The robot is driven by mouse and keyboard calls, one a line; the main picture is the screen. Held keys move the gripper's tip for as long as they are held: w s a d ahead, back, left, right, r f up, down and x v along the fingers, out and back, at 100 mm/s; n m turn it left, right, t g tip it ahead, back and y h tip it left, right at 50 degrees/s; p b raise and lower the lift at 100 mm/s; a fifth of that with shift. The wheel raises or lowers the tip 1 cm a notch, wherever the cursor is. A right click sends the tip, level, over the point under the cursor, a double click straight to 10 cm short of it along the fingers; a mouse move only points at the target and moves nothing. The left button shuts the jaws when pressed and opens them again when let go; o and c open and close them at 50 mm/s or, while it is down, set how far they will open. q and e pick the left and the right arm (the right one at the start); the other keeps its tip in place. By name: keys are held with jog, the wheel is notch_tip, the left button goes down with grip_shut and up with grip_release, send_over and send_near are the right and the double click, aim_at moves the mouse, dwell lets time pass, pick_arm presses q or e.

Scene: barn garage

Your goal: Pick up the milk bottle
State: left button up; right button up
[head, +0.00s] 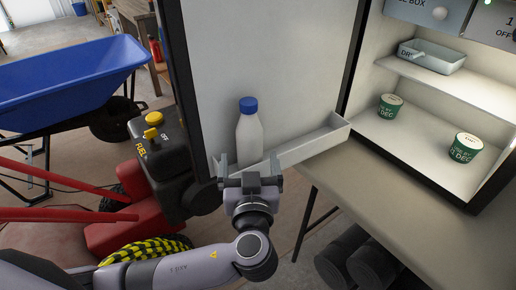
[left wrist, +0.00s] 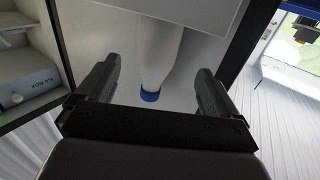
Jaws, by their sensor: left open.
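The milk bottle (head: 249,136) is white with a blue cap and stands upright in the shelf on the inside of the open fridge door. My left gripper (head: 248,165) is open in front of the bottle's lower part, with its fingers pointing toward the door shelf. In the left wrist view the bottle (left wrist: 160,55) appears upside down between the two open fingers of my left gripper (left wrist: 155,90), beyond them or level with their tips; I cannot tell whether it touches either finger. The bottle's base is hidden behind the shelf's front wall and the gripper. My right gripper does not show.
The door shelf (head: 315,145) has a low front wall. The fridge interior at right holds two green tubs (head: 390,105) (head: 466,147) and a grey tray (head: 432,57). A red machine with a black fuel tank (head: 165,165) and a blue wheelbarrow (head: 70,85) stand at left.

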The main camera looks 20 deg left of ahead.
aim_at(250, 142)
pick_arm(q)
jog(key=shift+w+a+r, duration=0.1)
jog(key=shift+w+r, duration=0.2)
jog(key=shift+w, duration=0.2)
jog(key=shift+r+p+x, duration=0.2)
jog(key=shift+p+x, duration=0.55)
jog(key=shift+x, duration=2.3)
jog(key=shift+c, duration=0.2)
jog(key=c, duration=1)
jog(key=shift+r, duration=0.1)
jog(key=c, duration=0.4)
